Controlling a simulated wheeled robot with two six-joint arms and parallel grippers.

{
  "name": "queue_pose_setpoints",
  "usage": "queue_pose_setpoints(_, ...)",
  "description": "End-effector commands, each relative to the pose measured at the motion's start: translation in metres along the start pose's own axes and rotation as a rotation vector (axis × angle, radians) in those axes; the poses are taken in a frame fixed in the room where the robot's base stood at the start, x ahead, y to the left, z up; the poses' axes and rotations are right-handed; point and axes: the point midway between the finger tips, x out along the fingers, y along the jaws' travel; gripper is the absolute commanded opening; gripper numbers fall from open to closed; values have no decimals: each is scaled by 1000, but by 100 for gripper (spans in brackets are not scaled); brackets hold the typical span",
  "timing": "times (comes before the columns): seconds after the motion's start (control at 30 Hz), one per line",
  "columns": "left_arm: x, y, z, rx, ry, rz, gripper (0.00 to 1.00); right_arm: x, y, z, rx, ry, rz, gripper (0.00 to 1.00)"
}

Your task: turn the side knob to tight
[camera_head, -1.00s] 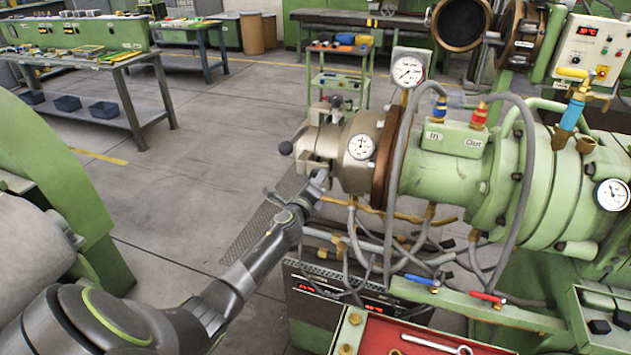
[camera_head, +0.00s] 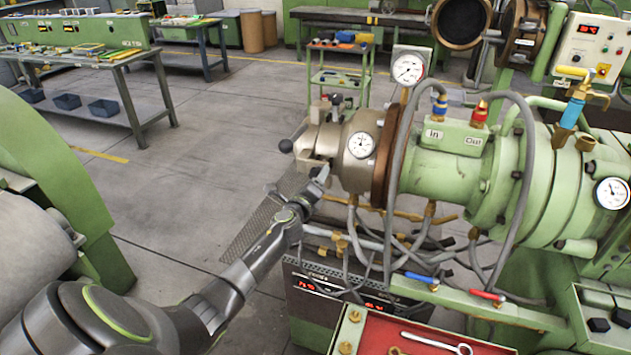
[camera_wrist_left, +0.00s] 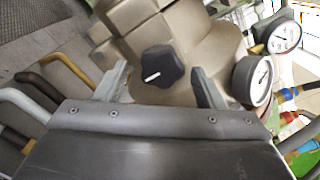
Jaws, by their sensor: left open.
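The side knob (camera_wrist_left: 162,67) is black and lobed with a white pointer line, and sits on the tan die head of the extruder. In the left wrist view it lies between and just beyond the two fingertips of my left gripper (camera_wrist_left: 160,85), which is open and apart from it. In the head view my left gripper (camera_head: 316,180) is at the near side of the die head (camera_head: 352,172), and it hides the side knob there. My right gripper is not in view.
A dial gauge (camera_head: 361,145) stands on the die head, close to the right finger in the wrist view (camera_wrist_left: 252,80). A ball-ended lever (camera_head: 286,146) sticks out left. Hoses and brass pipes (camera_head: 350,235) hang below. A red tray (camera_head: 420,335) holds tools.

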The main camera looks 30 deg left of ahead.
Motion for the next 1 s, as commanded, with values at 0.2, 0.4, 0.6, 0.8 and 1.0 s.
queue_pose_setpoints(0.2, -3, 0, 1, 0, 0, 0, 63, -1, 0, 0, 0, 0, 0, 36)
queue_pose_setpoints(0.4, -25, -1, 1, -1, 0, 1, 63, -8, 1, -1, 0, 0, 0, 36)
queue_pose_setpoints(0.6, -63, -1, 1, -2, 0, 1, 63, -14, 1, -2, 0, 0, 0, 36)
queue_pose_setpoints(0.8, -102, 1, 0, -2, 1, 0, 63, -13, 1, -2, 0, 0, 0, 36)
queue_pose_setpoints(1.0, -140, 1, -1, -2, 1, 0, 63, -10, 1, -1, 0, 0, 0, 36)
